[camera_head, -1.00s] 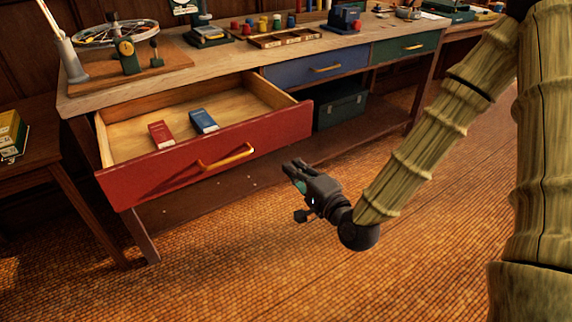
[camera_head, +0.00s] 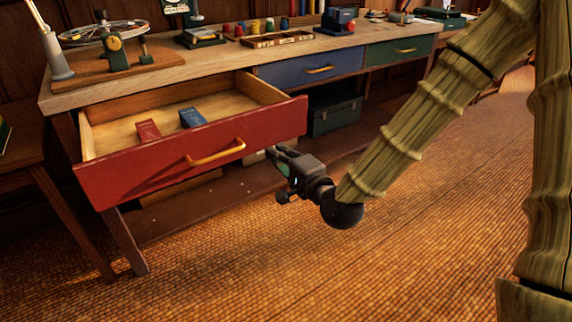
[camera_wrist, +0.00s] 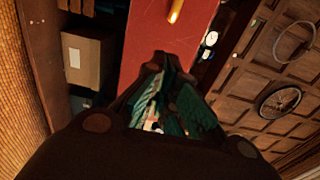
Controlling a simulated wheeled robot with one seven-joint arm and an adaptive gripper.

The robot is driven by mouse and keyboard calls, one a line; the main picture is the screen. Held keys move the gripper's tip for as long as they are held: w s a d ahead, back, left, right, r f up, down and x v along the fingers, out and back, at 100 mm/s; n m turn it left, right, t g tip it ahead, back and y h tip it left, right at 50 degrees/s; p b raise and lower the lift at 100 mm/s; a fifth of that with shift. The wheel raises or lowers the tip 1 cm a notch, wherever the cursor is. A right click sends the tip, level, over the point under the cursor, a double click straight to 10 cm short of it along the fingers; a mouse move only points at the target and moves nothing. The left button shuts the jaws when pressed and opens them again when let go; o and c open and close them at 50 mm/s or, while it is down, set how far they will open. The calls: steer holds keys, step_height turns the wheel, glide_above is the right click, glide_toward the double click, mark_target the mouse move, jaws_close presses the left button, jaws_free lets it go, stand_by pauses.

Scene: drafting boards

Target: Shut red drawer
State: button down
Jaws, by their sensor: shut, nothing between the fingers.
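The red drawer (camera_head: 180,165) is pulled out from the left of the workbench. Its front carries a yellow bar handle (camera_head: 216,153), right of the middle. A red box (camera_head: 147,131) and a blue box (camera_head: 192,118) lie inside it. My gripper (camera_head: 272,152) is shut and empty, close to the right part of the drawer front, below and right of the handle. In the wrist view the red front (camera_wrist: 150,35) and the handle end (camera_wrist: 175,12) show beyond the fingers (camera_wrist: 170,65). I cannot tell whether the fingertips touch the front.
The blue drawer (camera_head: 310,69) and green drawer (camera_head: 399,50) are shut. A dark green case (camera_head: 334,115) stands on the lower shelf. A cardboard box (camera_wrist: 88,60) shows in the wrist view. A side table (camera_head: 25,160) is at left. The floor in front is clear.

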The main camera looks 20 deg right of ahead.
mark_target(255, 133)
steer(key=b+x, duration=0.1)
steer(key=x, duration=0.7)
steer(key=shift+w+a+b, duration=0.1)
steer(key=shift+w+b, duration=0.25)
steer(key=shift+w, duration=0.05)
